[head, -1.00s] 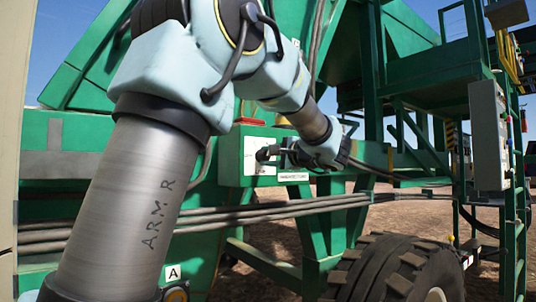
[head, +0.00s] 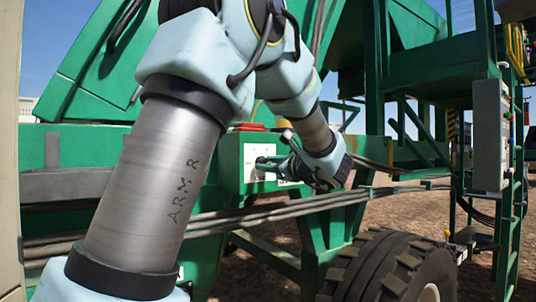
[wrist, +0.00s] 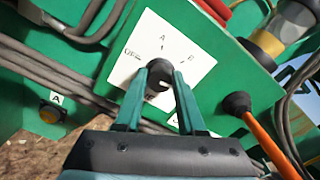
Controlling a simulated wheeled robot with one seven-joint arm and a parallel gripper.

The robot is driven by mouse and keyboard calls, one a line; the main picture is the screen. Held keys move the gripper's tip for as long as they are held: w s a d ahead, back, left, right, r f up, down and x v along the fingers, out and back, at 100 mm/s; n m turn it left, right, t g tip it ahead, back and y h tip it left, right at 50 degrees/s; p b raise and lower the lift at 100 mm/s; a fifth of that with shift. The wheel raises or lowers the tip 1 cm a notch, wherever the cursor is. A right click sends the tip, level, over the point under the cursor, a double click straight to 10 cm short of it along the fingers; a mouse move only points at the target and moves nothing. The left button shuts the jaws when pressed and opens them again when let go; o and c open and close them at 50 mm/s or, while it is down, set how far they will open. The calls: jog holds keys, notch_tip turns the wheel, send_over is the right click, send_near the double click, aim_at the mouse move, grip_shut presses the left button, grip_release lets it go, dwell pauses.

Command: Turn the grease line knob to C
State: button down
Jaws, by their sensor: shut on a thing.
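The black round knob (wrist: 159,74) sits on a white dial plate (wrist: 172,38) in the wrist view. The plate reads OFF at the left, A at the top and what looks like B at the right. I cannot make out a C; my right finger covers part of the plate's lower right. My gripper (wrist: 161,80) has its two teal fingers closed on opposite sides of the knob. In the head view my gripper (head: 272,165) reaches the white plate (head: 252,153) on the green box, and the knob is too small to tell there.
The green box (head: 229,165) carries a red item (head: 248,126) on top. An orange rod with a black end (wrist: 262,128) is close right of my fingers. Grey pipes (head: 230,218) run below the box, above a large tyre (head: 385,270).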

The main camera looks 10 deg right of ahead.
jog(key=shift+m+p, duration=1.2)
jog(key=shift+p, duration=0.05)
jog(key=shift+f+m, duration=0.15)
jog(key=shift+m, duration=0.15)
jog(key=c, duration=0.5)
grip_release()
jog(key=v, duration=1.1)
jog(key=shift+b, duration=0.3)
jog(key=shift+w, duration=0.1)
